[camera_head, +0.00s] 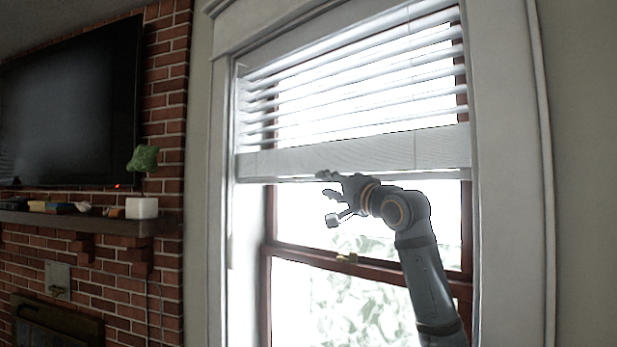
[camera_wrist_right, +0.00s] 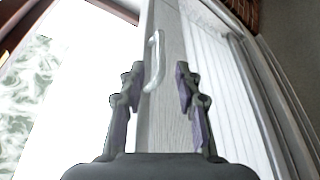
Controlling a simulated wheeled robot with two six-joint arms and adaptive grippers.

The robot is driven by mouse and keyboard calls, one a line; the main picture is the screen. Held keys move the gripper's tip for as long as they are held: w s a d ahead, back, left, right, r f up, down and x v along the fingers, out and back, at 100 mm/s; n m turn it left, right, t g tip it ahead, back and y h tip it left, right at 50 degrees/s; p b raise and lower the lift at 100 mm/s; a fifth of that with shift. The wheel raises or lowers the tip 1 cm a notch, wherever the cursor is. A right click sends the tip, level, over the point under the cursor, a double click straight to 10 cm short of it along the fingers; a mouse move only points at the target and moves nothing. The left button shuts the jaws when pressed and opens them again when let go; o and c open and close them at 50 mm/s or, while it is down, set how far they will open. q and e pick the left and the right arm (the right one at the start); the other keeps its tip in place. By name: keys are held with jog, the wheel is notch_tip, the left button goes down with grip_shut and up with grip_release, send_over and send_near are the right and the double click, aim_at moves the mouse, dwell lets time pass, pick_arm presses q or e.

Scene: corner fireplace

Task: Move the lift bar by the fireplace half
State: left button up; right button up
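The lift bar (camera_head: 300,160) is the wide pale bottom rail of the window blind, with the raised slats above it. It is roughly level, across the upper part of the window. In the right wrist view the bar (camera_wrist_right: 172,110) runs up the picture between the fingers, with a small pale handle (camera_wrist_right: 154,62) on its edge. My right gripper (camera_head: 331,198) is at the bar's lower edge, around the middle of its width. Its fingers (camera_wrist_right: 158,80) are spread open with a gap between them; I cannot tell whether either touches the bar. My left gripper is not in view.
The window frame (camera_head: 350,262) with a brass latch (camera_head: 347,258) lies behind my right arm. Bare wall is at the right.

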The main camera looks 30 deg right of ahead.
aim_at(312, 177)
jog(key=p+x, duration=0.1)
jog(key=x, duration=0.1)
jog(key=p+x, duration=0.2)
jog(key=x, duration=0.1)
jog(key=p+x, duration=0.2)
jog(key=x, duration=0.1)
jog(key=shift+a+r, duration=0.15)
jog(key=shift+r, duration=0.1)
jog(key=shift+w+f+p, duration=0.15)
jog(key=shift+w+p, duration=0.2)
jog(key=shift+w, duration=0.1)
jog(key=shift+s, duration=0.1)
jog(key=shift+c, duration=0.7)
grip_shut()
